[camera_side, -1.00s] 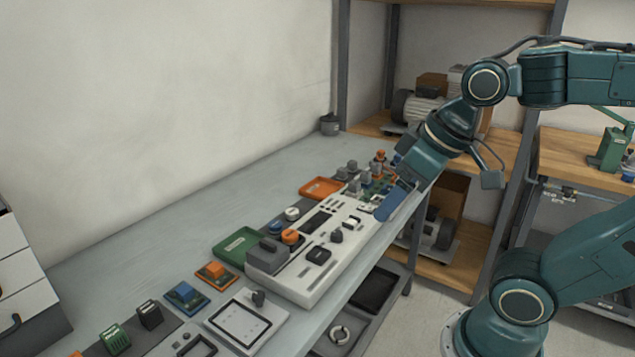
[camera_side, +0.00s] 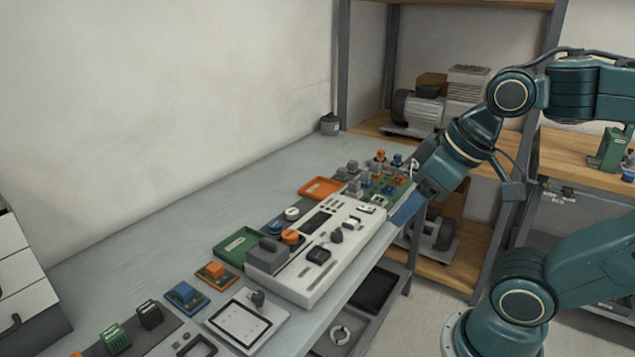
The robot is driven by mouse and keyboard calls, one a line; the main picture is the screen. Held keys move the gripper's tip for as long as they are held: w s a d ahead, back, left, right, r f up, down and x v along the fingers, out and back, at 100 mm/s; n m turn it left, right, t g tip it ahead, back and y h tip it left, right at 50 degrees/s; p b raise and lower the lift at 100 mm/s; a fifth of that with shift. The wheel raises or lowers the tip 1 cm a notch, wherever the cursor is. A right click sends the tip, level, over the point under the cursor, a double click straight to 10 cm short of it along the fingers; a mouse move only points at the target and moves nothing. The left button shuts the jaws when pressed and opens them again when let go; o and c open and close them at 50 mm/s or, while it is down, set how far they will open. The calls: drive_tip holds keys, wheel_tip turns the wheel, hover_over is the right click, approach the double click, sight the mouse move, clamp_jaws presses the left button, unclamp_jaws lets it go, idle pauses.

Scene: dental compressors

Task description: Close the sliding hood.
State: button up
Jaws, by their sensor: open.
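A grey box-shaped cover with a raised grip, which looks like the sliding hood (camera_side: 267,257), sits at the near left end of the long white panel (camera_side: 325,285) on the bench. I cannot tell from this view how far along its travel it is. My gripper (camera_side: 406,212) is at the far right end of the panel, beside the green circuit board (camera_side: 397,187), well apart from the grey cover. Its blue fingers point down and to the left. The gripper is open and nothing shows between the fingers, though their tips are small and partly hidden.
The panel carries an orange knob (camera_side: 290,237), a black switch (camera_side: 319,256) and a dark display. A green tray (camera_side: 236,244) and an orange tray (camera_side: 321,188) lie behind it. A white tablet-like unit (camera_side: 240,321) lies in front.

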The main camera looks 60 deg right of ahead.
drive_tip(key=shift+w+r, duration=0.1)
drive_tip(key=shift+w, duration=0.25)
drive_tip(key=c, duration=0.7)
drive_tip(key=shift+m+g+h, duration=0.3)
drive_tip(key=shift+g+h, duration=0.1)
drive_tip(key=w, duration=0.6)
drive_tip(key=shift+w+a+r, duration=0.15)
drive_tip(key=shift+r, duration=0.1)
clamp_jaws()
drive_tip(key=w+a+f+h, duration=0.2)
drive_tip(key=w+a+f, duration=0.3)
drive_tip(key=w+a, duration=0.2)
drive_tip(key=w+a+f+h, duration=0.3)
drive_tip(key=w+a+f, duration=0.2)
drive_tip(key=w, duration=0.5)
drive_tip(key=shift+w+a+f+m, duration=0.15)
drive_tip(key=shift+w+a+m, duration=0.2)
drive_tip(key=shift+a, duration=0.55)
